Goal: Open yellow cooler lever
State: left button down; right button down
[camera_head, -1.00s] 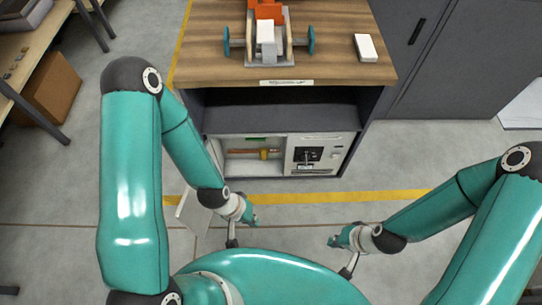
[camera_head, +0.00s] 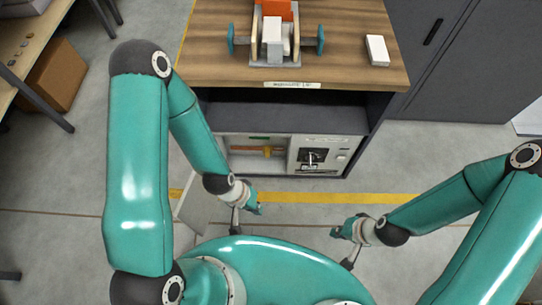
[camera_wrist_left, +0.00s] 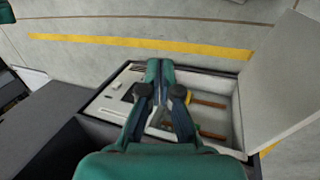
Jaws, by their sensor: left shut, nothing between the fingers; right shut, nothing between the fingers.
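The yellow lever (camera_head: 267,151) sits on an orange-brown horizontal pipe (camera_head: 247,150) inside the open left compartment of the low cabinet (camera_head: 230,163). In the left wrist view the lever (camera_wrist_left: 190,98) is partly hidden behind my left gripper, and pipe pieces (camera_wrist_left: 210,104) show beside it. My left gripper (camera_head: 259,209) is shut and empty, in front of the cabinet and apart from the lever. It also shows in the left wrist view (camera_wrist_left: 160,68). My right gripper (camera_head: 335,232) is shut and empty, lower right, over the floor.
An open pale door panel (camera_head: 190,207) stands left of the compartment, close to my left forearm. A white panel with a black switch (camera_head: 313,156) is beside the compartment. The wooden worktop (camera_head: 345,65) overhangs above. The floor between my grippers is clear.

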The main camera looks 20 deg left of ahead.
pick_arm(q)
jog(key=w+a+f+m+t+y+b, duration=0.1)
jog(key=w+f+m+t+b, duration=0.4)
jog(key=f, duration=0.7)
jog(key=w+a+f+m+t+y+b, duration=0.1)
jog(key=w+f+m+t+b, duration=0.5)
jog(key=w+f+m+b, duration=0.3)
jog(key=w+a+f+m+t+b, duration=0.1)
jog(key=w+f+m+t+b, duration=0.5)
jog(key=w+f+b, duration=0.6)
notch_tip(320, 180, down, 4)
jog(key=b, duration=0.2)
jog(key=shift+w+f+m+y+b, duration=0.25)
jog(key=shift+m+y+b, duration=0.05)
jog(key=shift+m+y, duration=0.1)
jog(key=shift+w, duration=0.1)
